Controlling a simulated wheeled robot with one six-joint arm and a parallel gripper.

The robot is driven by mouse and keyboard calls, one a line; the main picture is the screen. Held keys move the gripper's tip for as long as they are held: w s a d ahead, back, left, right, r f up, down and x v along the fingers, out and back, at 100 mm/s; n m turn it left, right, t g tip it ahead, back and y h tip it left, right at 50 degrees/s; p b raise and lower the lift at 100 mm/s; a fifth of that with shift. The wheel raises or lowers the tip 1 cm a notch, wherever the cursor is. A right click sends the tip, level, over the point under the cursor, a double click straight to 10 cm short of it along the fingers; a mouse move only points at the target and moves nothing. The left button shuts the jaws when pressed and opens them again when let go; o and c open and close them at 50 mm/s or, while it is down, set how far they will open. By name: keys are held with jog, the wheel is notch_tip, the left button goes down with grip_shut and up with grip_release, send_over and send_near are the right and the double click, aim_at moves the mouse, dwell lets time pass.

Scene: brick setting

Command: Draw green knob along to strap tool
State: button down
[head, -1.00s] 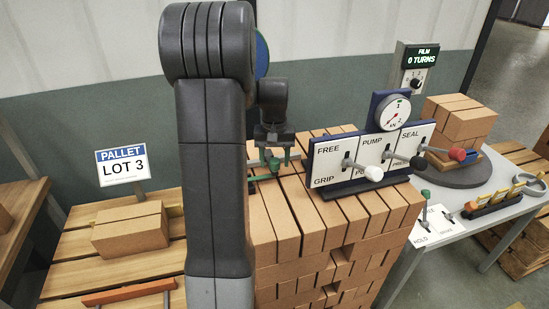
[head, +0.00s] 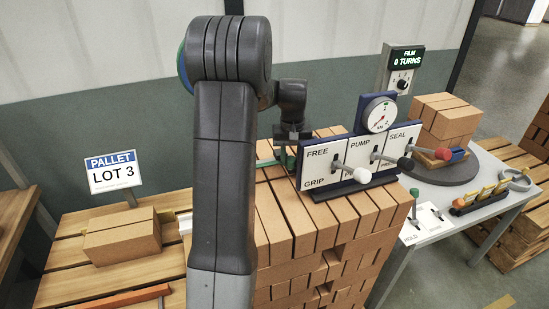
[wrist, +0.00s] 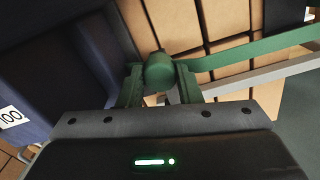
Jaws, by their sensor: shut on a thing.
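The green knob (wrist: 160,70) is a round stub between the two green fingers of my gripper (wrist: 160,88) in the wrist view, and my gripper is shut on it. A flat green strap (wrist: 250,50) runs off to the right from beside the knob. In the head view my gripper (head: 290,150) is low over the brick stack, close to the left end of the white panel (head: 325,168) marked FREE, GRIP, PUMP and SEAL, which carries a round gauge (head: 380,114) and seems to be the strap tool. The knob is mostly hidden there.
The brick stack (head: 285,215) lies under my gripper. Levers with a white knob (head: 362,175), a dark one and a red one stick out of the panel. A side table (head: 470,215) stands at right. A LOT 3 sign (head: 112,172) and loose bricks are at left.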

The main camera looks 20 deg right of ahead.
jog(key=shift+d+r, duration=0.1)
jog(key=shift+d, duration=0.25)
jog(key=c, duration=1)
grip_release()
jog(key=shift+d, duration=0.1)
jog(key=shift+c, duration=0.2)
notch_tip(320, 180, up, 14)
jog(key=b, duration=0.1)
jog(key=shift+f, duration=0.3)
